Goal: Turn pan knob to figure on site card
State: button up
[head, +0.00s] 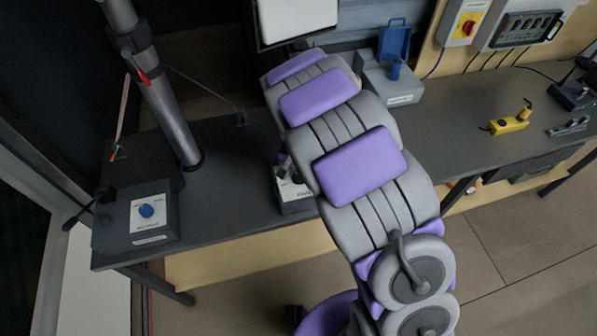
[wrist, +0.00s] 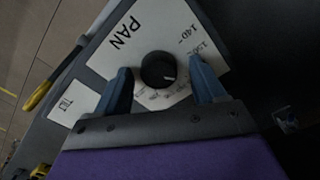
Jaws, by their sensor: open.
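The black pan knob (wrist: 158,70) sits on a white dial plate (wrist: 135,48) marked "PAN" in the wrist view. The figure 140 and another beside it are on its right; smaller marks lie below the knob. A pale pointer line on the knob points right and slightly down. My gripper (wrist: 161,73) is open, with one blue finger on each side of the knob; I cannot tell if either touches it. In the head view my arm hides most of the gripper, near a box with a white label (head: 295,196). I cannot make out the site card.
In the head view, a grey box with a blue knob (head: 147,210) and a metal pole (head: 172,105) stand left on the dark bench (head: 225,215).

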jog(key=c, duration=1.1)
jog(key=shift+o, duration=0.2)
jog(key=shift+s+r+n+p, duration=0.1)
jog(key=shift+n+p, duration=0.55)
jog(key=shift+n, duration=0.85)
jog(key=o, duration=1.1)
jog(key=shift+a, duration=0.1)
jog(key=shift+c, duration=0.2)
